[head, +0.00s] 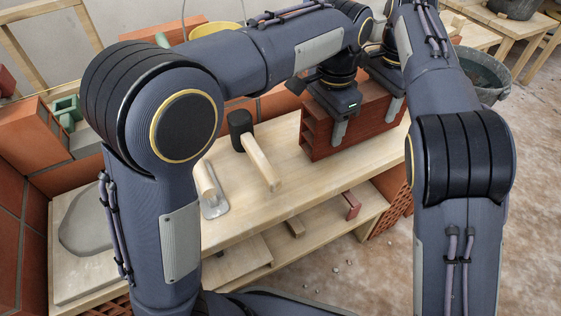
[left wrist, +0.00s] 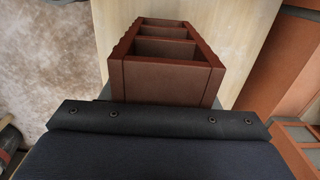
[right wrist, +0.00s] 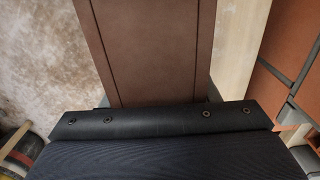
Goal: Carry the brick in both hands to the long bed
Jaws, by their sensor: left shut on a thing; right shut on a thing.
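The brick (head: 318,140) is a large red-brown hollow block at the right end of the wooden bench (head: 245,213). My left gripper (head: 339,132) is shut on its nearer left part, with a finger down its front face. My right gripper (head: 394,108) is shut on it further right, partly hidden by my arm. The left wrist view shows the brick's open chambers (left wrist: 165,75); the right wrist view shows a plain brown face (right wrist: 150,50). I cannot tell whether it touches the bench top. I cannot make out which thing is the long bed.
A black-headed mallet (head: 258,160) and a trowel (head: 211,190) lie on the bench left of the brick. Grey mortar (head: 86,222) lies on a board at the left. A dark bucket (head: 484,72) stands at the right. The floor (head: 370,285) in front is mostly clear.

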